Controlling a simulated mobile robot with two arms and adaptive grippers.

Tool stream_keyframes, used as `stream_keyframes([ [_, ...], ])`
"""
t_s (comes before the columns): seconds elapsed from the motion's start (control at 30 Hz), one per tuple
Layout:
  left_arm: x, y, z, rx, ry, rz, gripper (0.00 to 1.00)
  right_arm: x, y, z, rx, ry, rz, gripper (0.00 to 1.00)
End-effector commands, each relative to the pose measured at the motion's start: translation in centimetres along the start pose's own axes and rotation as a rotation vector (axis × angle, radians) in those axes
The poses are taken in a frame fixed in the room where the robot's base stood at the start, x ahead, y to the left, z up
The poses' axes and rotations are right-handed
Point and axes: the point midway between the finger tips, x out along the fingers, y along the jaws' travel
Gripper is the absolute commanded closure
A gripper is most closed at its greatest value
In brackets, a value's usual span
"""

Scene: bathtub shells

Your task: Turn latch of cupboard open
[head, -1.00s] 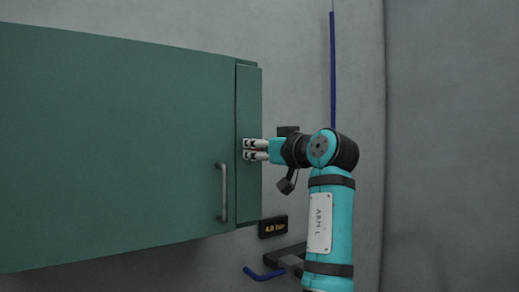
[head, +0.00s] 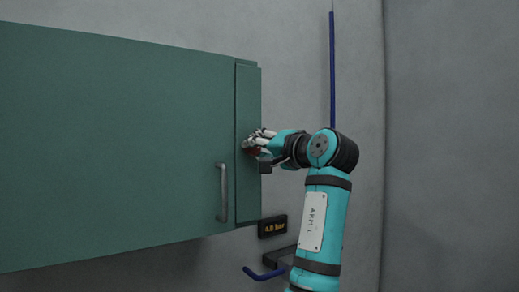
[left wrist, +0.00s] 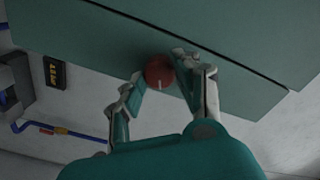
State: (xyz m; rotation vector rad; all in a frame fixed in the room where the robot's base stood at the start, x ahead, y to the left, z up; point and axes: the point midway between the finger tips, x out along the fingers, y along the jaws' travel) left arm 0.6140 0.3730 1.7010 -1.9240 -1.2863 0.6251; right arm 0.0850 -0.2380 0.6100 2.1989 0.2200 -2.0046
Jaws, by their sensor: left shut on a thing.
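The green cupboard (head: 120,140) fills the left of the head view, with a grey bar handle (head: 222,192) near its right edge. Its latch is a round red knob (left wrist: 159,72) with a pale mark, on the narrow strip beside the door; a bit of the red knob (head: 252,150) shows in the head view behind the fingers. My left gripper (head: 257,141) is at this strip, tilted, its fingers on either side of the knob. In the left wrist view the gripper (left wrist: 158,82) is shut on the knob. The door looks closed. My right gripper is not in view.
A small black display (head: 273,226) with yellow text is on the wall below the cupboard's right end. A blue pipe (head: 264,273) is under it, and another blue pipe (head: 333,70) runs up the wall. The grey wall at right is bare.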

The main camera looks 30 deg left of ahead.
Motion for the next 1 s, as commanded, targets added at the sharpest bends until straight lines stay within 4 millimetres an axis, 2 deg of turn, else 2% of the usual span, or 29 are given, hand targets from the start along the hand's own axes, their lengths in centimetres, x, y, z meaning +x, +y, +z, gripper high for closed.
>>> stream_keyframes([
  [0.3,0.02,-0.15,-0.07,0.258,0.002,-0.004,1.00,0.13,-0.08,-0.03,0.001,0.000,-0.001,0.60],
  [0.5,0.00,-0.14,-0.07,0.369,0.002,-0.005,1.00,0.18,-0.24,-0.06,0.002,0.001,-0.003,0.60],
  [1.0,-0.02,-0.15,-0.10,0.457,0.003,-0.005,1.00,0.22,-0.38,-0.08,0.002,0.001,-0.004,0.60],
])
